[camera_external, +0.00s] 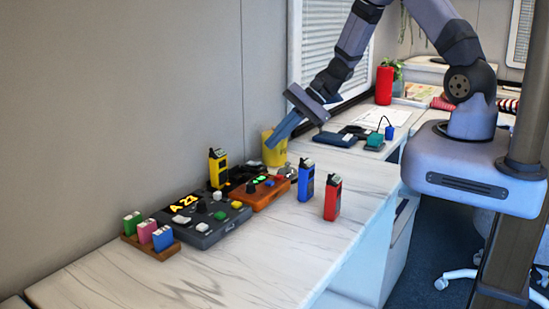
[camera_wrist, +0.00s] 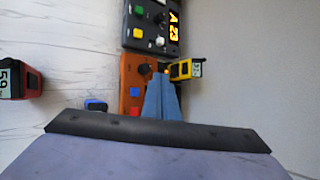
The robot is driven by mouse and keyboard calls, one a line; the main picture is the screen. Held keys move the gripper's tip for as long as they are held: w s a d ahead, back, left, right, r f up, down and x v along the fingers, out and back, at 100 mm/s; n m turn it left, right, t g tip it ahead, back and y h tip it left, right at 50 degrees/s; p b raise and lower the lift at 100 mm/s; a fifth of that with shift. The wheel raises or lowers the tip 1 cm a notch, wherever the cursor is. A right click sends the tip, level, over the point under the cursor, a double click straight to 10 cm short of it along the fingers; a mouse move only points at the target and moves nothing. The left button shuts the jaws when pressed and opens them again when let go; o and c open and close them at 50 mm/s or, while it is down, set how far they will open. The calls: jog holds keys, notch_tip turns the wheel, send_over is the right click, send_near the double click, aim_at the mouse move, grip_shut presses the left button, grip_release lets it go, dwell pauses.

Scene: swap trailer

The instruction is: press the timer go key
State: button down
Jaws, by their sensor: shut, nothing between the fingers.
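A dark grey box (camera_external: 211,218) with an amber display reading "A 23", a black knob and coloured keys lies on the counter. An orange box (camera_external: 262,198) with a lit green display, a knob and keys sits to its right. Which one is the timer, and any go label, I cannot read. My gripper (camera_external: 271,144) is shut and empty, raised above the counter behind the orange box. Its fingers (camera_wrist: 163,77) hide part of that box.
A yellow radio (camera_external: 217,168) stands behind the boxes, blue (camera_external: 306,180) and red (camera_external: 333,197) ones to their right. A wooden rack (camera_external: 165,250) with several coloured blocks is at left. A yellow cup (camera_external: 276,150) is near my gripper. The front counter (camera_external: 270,265) is clear.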

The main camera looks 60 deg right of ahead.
jog(key=shift+w+d+f+m+t, duration=0.1)
jog(key=shift+w+d+m+t, duration=0.2)
jog(key=shift+w+d+m, duration=0.4)
jog(key=b, duration=0.5)
send_over(270, 183)
jog(key=d, duration=0.2)
jog(key=f, duration=0.8)
jog(key=shift+s+a, duration=0.15)
jog(key=shift+a, duration=0.05)
jog(key=shift+f+b, duration=0.45)
jog(key=shift+b, duration=0.3)
